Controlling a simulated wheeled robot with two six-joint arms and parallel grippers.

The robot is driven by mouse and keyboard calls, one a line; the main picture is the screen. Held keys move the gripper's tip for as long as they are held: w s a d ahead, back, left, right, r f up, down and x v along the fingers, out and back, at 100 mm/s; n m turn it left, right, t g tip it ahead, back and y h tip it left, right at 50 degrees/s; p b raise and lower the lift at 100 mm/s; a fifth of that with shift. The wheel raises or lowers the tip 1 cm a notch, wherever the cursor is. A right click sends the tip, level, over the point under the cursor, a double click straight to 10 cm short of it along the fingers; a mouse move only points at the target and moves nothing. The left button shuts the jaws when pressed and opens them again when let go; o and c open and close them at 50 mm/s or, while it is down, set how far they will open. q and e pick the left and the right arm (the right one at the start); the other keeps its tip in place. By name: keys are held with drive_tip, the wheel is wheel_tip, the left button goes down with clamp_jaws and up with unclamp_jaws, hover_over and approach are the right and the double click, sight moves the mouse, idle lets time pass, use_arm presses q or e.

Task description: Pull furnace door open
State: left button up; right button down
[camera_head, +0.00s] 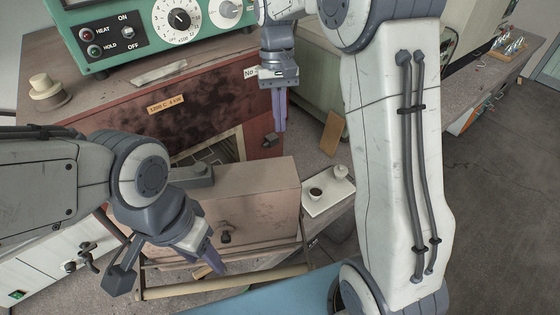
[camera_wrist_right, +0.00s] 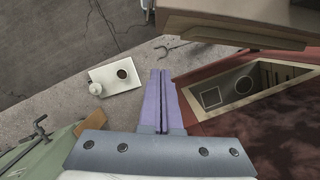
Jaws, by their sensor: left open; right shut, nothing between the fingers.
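The furnace (camera_head: 120,128) is a rust-red box on the bench. Its door (camera_head: 255,205), a thick pinkish-brown block with a dark knob (camera_head: 225,237), stands away from the body, and part of the furnace opening (camera_head: 215,150) shows behind it. In the right wrist view the opening (camera_wrist_right: 240,85) is exposed and the door (camera_wrist_right: 235,22) is apart from it. My left gripper (camera_head: 213,260) is open at the door's outer face, left of the knob; contact cannot be told. My right gripper (camera_head: 280,128) is shut and empty by the furnace's right front corner; its fingers also show in the wrist view (camera_wrist_right: 161,78).
A green control box (camera_head: 150,35) sits above the furnace. A white plate (camera_head: 315,198) with a dark-filled cup and a small pale pot lies right of the door. A small pot (camera_head: 48,92) stands on the furnace top at left. Bare bench shows around the plate.

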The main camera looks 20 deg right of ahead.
sight(284, 159)
drive_tip(key=shift+s+a+f+p, duration=0.15)
drive_tip(key=shift+s+f+p, duration=0.45)
drive_tip(key=shift+s+f, duration=0.65)
drive_tip(key=shift+s+a+f+p, duration=0.1)
drive_tip(key=shift+s+f+p, duration=0.65)
drive_tip(key=shift+f, duration=0.8)
drive_tip(key=shift+s+a+f+p, duration=0.15)
drive_tip(key=shift+s+f+p, duration=0.35)
drive_tip(key=shift+s+f, duration=0.75)
drive_tip(key=shift+w+f, duration=0.15)
